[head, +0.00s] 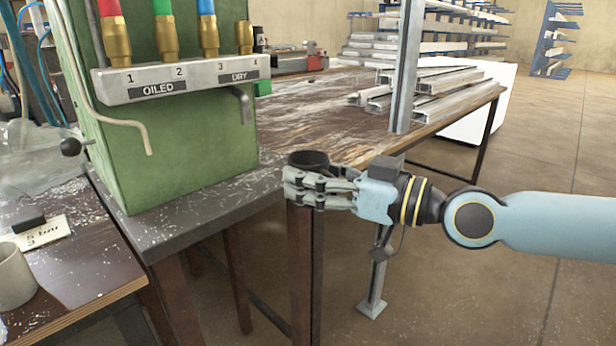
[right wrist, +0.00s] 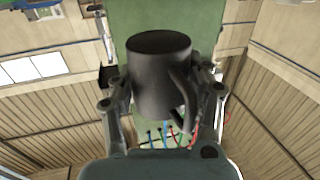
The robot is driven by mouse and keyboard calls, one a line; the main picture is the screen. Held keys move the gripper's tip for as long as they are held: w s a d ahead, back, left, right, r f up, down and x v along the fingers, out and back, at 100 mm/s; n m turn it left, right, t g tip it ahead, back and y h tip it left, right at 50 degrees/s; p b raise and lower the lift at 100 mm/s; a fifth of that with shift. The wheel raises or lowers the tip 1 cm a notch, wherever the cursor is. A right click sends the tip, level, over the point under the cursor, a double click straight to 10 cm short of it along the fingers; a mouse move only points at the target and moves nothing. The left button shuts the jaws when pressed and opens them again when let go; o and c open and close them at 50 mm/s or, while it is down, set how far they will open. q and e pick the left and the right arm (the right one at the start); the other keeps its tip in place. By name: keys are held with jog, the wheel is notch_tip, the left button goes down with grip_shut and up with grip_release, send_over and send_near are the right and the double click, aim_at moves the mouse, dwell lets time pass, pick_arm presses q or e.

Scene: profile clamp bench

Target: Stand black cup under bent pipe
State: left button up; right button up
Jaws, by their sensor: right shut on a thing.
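The black cup (head: 308,158) is in my right gripper (head: 312,190), in front of the green cabinet's right side. The fingers lie on either side of the cup in the right wrist view (right wrist: 160,75), where its dark body and handle show. In the head view the fingers hide most of the cup, and only its rim and upper part show. A thin cream bent pipe (head: 128,123) runs along the cabinet's left front and turns down, its end free. A short grey elbow pipe (head: 243,98) sticks out under the DRY label. My left gripper is out of view.
The green cabinet (head: 190,165) stands on a dark metal bench (head: 215,215) with a clear front strip. A pale cup (head: 14,278) and a note card (head: 40,232) sit at the lower left. A grey upright post (head: 405,70) and stacked profiles lie behind my right arm.

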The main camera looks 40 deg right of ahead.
jog(key=shift+w+f+b, duration=0.3)
jog(key=shift+w+b, duration=0.1)
jog(key=shift+w, duration=0.4)
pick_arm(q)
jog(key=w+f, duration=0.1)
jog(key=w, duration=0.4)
pick_arm(e)
jog(key=shift+w+a+f, duration=0.1)
jog(key=shift+w, duration=0.3)
jog(key=shift+w+b, duration=0.3)
jog(key=shift+b, duration=0.1)
jog(key=shift+w+a+f+b, duration=0.2)
jog(key=shift+w+b, duration=0.6)
jog(key=shift+w, duration=0.9)
jog(key=shift+w+a+f+b, duration=0.1)
jog(key=shift+w+f+b, duration=0.2)
jog(key=shift+w+b, duration=0.95)
jog(key=shift+w+a+f+b, duration=0.1)
jog(key=shift+w+f+b, duration=0.2)
jog(key=shift+w, duration=1.8)
pick_arm(q)
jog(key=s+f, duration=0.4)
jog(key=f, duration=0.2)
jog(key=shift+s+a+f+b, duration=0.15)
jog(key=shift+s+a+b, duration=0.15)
jog(key=shift+b, duration=0.1)
pick_arm(e)
jog(key=shift+w+r, duration=0.1)
jog(key=shift+w, duration=0.65)
